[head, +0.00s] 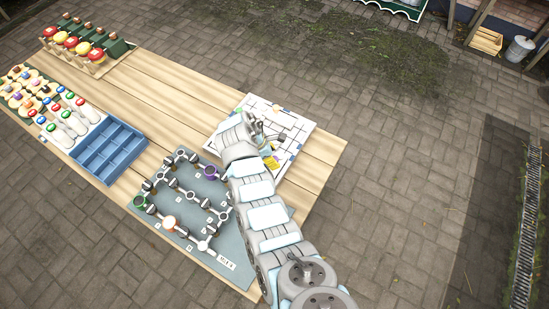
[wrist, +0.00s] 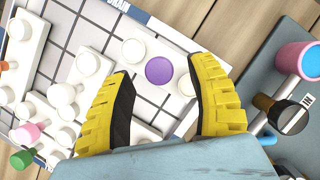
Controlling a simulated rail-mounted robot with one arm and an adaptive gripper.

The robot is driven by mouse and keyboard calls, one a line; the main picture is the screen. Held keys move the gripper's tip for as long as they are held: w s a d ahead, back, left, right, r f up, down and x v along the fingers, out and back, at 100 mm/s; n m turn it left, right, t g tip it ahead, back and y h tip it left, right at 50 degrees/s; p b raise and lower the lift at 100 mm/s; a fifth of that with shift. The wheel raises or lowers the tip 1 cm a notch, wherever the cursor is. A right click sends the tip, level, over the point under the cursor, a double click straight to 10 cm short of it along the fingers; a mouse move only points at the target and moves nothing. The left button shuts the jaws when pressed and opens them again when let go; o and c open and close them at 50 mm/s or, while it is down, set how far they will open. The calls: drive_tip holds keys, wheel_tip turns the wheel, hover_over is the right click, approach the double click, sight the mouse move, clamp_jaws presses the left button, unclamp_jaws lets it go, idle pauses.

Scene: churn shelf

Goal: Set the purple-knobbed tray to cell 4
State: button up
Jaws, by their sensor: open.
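The purple knob (wrist: 158,71) shows in the wrist view between my fingers, among white knobs on what looks like a white tray piece. It lies on a white gridded board (wrist: 85,32), whose edge carries partly visible lettering. My gripper (wrist: 160,84) has two yellow ribbed fingers spread apart, one on each side of the purple knob. I cannot tell whether they touch anything. In the head view my gripper (head: 268,152) is over the white board (head: 303,127), and my arm hides part of the board. I cannot make out a cell 4 marking.
White pieces with pink (wrist: 26,133) and green (wrist: 21,160) knobs lie left in the wrist view. A grey pipe board (head: 190,196) stands beside the white board. A blue compartment tray (head: 108,150) and colored knobs are farther left. Bare wooden table (head: 322,146) shows at right.

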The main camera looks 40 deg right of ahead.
drive_tip(key=shift+x, duration=1.1)
clamp_jaws()
